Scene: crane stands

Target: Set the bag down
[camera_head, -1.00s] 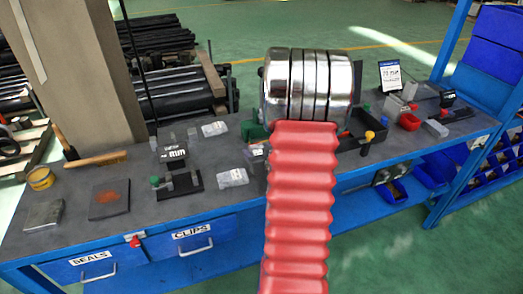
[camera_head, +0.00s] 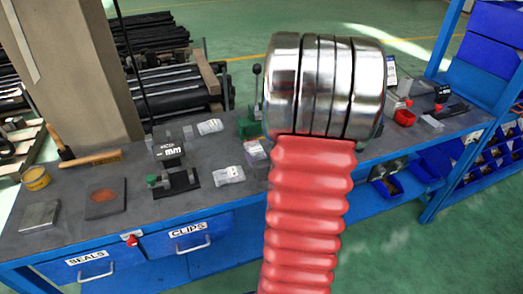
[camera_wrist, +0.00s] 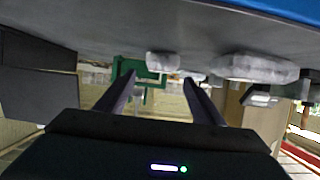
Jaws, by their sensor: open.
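Several small clear bags with pale contents lie on the dark bench top. One bag (camera_head: 229,175) lies right of a black-based device, one bag (camera_head: 210,127) lies farther back, and another bag (camera_head: 255,150) lies partly behind my arm. In the wrist view, which looks inverted, a clear bag (camera_wrist: 255,68) lies on the bench surface at upper right and a smaller pale bag (camera_wrist: 163,61) lies near the middle. My gripper (camera_wrist: 155,88) is open, its two dark fingers apart, with no bag visibly held between them. In the head view my arm hides the gripper.
A green device (camera_wrist: 140,72) shows beyond the fingers. The bench (camera_head: 125,220) also carries a black-based device (camera_head: 175,180), a brush (camera_head: 92,159), a yellow tin (camera_head: 36,178) and a red bin (camera_head: 404,116).

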